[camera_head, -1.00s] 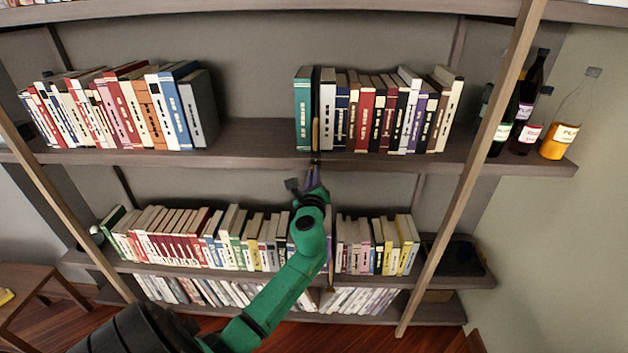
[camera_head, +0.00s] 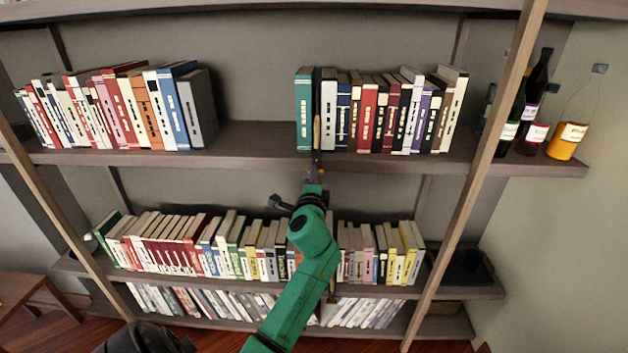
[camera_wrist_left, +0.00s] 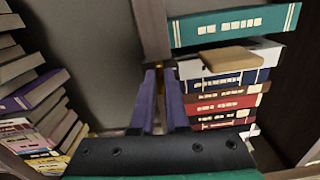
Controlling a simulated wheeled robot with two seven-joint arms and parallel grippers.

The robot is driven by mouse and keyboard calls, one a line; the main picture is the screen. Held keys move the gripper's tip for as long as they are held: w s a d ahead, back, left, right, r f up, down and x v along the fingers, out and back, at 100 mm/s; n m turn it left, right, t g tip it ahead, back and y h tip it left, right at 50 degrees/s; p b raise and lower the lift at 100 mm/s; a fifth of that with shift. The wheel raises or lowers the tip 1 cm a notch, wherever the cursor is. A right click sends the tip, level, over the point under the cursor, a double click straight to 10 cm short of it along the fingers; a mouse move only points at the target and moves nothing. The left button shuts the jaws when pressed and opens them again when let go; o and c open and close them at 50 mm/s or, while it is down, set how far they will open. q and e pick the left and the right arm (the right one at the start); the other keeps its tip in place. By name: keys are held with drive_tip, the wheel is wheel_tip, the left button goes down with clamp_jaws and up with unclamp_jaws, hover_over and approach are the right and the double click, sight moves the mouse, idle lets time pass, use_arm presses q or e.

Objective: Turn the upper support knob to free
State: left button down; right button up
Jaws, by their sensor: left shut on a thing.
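The upper support knob (camera_wrist_left: 159,66) is a small brass-coloured piece at the front edge of the upper shelf, mostly hidden between my fingertips. My left gripper (camera_head: 314,170) reaches up to that edge from below, under a tan upright support piece (camera_head: 317,133). In the left wrist view its two purple fingers (camera_wrist_left: 158,76) are shut on the knob. The tan piece also shows in the left wrist view (camera_wrist_left: 225,58), beside the teal book. The knob's exact angle cannot be told. My right gripper is not in view.
A teal book (camera_head: 303,110) and several others stand just above my gripper on the upper shelf (camera_head: 250,135). Book rows fill the shelf below, behind my arm. Wooden posts (camera_head: 487,150) stand at both sides. Bottles (camera_head: 567,140) are at the right end.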

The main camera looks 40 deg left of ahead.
use_arm(q)
drive_tip(key=shift+n, duration=0.6)
drive_tip(key=c, duration=0.9)
unclamp_jaws()
drive_tip(key=b+v, duration=0.3)
drive_tip(key=v, duration=1.1)
drive_tip(key=shift+s+d, duration=0.2)
